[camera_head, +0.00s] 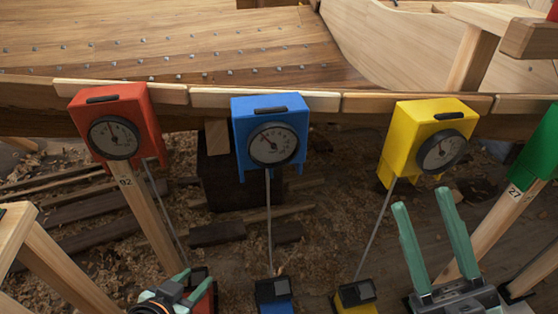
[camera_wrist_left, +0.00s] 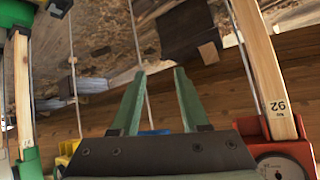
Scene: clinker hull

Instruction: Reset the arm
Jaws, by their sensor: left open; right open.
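My left gripper (camera_head: 192,281) is low at the left in the head view, beside a red block at the foot of the red gauge's cable. In the left wrist view its two green fingers (camera_wrist_left: 160,74) stand apart with nothing between them. My right gripper (camera_head: 422,202) is at the lower right in the head view.
A red gauge (camera_head: 115,120), a blue gauge (camera_head: 270,132) and a green box (camera_head: 540,150) line the plank edge (camera_head: 330,102) of the wooden hull. Wooden posts (camera_head: 147,215) and thin cables run down to the floor. Dark timber offcuts (camera_head: 215,232) lie among shavings.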

